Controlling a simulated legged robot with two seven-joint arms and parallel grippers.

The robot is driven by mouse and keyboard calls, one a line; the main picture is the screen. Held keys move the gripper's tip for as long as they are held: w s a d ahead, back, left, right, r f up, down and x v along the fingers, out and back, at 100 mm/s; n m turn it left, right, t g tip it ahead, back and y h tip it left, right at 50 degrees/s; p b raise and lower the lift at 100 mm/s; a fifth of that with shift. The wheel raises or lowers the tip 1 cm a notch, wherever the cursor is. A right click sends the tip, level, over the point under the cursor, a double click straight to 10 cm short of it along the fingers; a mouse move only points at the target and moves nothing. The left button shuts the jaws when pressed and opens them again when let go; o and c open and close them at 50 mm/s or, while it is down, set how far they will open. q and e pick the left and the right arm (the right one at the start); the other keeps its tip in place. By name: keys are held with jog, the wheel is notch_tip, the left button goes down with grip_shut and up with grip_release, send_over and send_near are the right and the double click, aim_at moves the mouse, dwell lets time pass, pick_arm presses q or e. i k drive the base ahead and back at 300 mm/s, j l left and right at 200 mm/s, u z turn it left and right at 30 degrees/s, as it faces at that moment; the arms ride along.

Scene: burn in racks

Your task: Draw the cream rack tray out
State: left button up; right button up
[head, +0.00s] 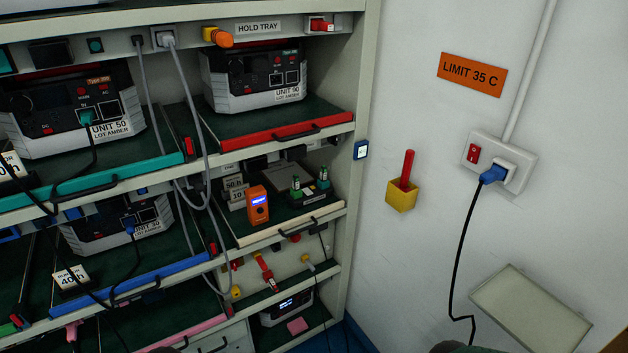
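The cream rack tray (290,225) is the middle shelf of the right rack column, under the red-fronted tray. Its cream front edge lies about level with the rack front, and a dark bar handle (297,230) is fixed on that edge. On its dark green mat stand an orange handheld meter (257,204) with a lit screen, small number cards (235,191), and a dark holder (312,198) with two green upright pieces. The tray's back is in shadow. Neither of my grippers can be made out; only dark shapes cut by the bottom edge show.
The red-fronted tray (281,133) above carries a power unit (254,77). Grey cables (187,110) hang left of the cream tray. Teal (90,183) and blue (135,282) trays are on the left. A rack post (356,120) and white wall stand right.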

aim_at(283, 216)
jog(key=i+j+z, duration=0.2)
jog(key=z, duration=0.15)
jog(key=i+j+z, duration=0.2)
jog(key=j+z, duration=0.2)
